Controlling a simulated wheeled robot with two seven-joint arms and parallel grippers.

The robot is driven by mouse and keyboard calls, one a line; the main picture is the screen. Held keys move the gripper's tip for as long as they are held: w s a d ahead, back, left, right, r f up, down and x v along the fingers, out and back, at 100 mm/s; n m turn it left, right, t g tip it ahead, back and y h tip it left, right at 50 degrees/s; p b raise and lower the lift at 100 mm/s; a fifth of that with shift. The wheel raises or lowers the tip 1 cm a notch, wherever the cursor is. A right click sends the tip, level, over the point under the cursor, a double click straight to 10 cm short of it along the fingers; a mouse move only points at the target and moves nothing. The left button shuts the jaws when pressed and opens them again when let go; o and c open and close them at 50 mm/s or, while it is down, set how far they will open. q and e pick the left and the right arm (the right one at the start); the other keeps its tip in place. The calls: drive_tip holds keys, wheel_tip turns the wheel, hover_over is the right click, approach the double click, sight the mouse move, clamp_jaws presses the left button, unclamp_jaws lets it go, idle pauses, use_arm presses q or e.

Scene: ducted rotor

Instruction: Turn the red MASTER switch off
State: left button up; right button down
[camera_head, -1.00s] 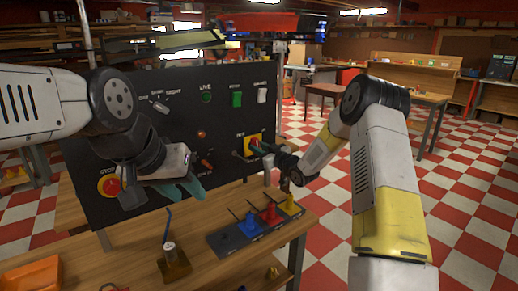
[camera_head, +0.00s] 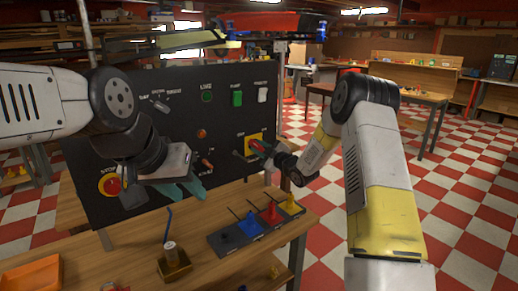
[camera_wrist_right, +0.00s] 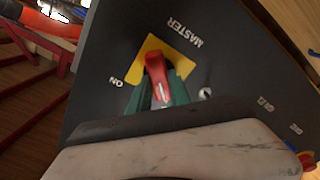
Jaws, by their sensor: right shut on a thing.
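The red MASTER switch handle (camera_wrist_right: 157,72) sits on a yellow plate (camera_wrist_right: 150,45) on the black panel. An ON label is beside the plate in the right wrist view. My right gripper (camera_wrist_right: 158,95) is shut on the red handle, with green fingers on both sides of it. In the head view, the yellow plate (camera_head: 250,150) is at the panel's lower right, and my right gripper (camera_head: 264,149) partly covers the switch. I cannot tell the exact switch position. My left gripper (camera_head: 184,189) hangs in front of the panel, its teal fingers apart and empty.
The black panel (camera_head: 140,90) also carries a red STOP button (camera_head: 110,185), a green switch (camera_head: 237,98) and a white switch (camera_head: 263,95). On the bench below are a tray with coloured pieces (camera_head: 222,243), a brass-coloured holder (camera_head: 174,265) and an orange bin (camera_head: 32,277).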

idle(0.4)
drive_tip(key=c, duration=1.2)
unclamp_jaws()
drive_tip(key=v, duration=0.8)
drive_tip(key=shift+w, duration=0.1)
